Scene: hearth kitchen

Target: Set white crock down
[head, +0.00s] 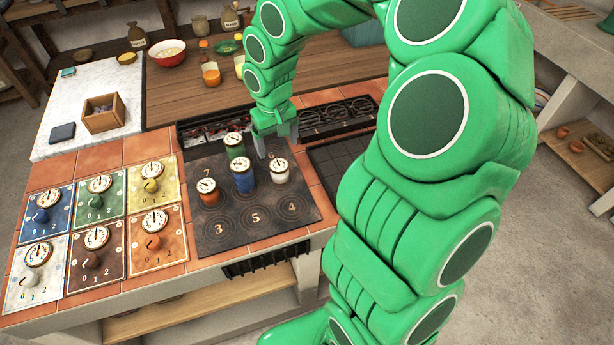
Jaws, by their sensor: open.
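The white crock (279,173) stands upright on the dark plate (228,238), at the spot marked 6, with a round dial on its top. My gripper (276,143) is open, just above and behind the white crock in the picture. Its fingers look apart from the crock, with nothing between them. A blue crock (243,181) stands just left of the white one, a green crock (234,148) behind it, and an orange crock (209,194) further left near the 7.
Spots 3, 5 and 4 at the front of the plate are bare. Coloured dial panels (101,240) lie left of it, and a dark grid (338,160) lies right. A red bowl (167,54), bottles (210,73) and a wooden box (103,113) stand further back.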

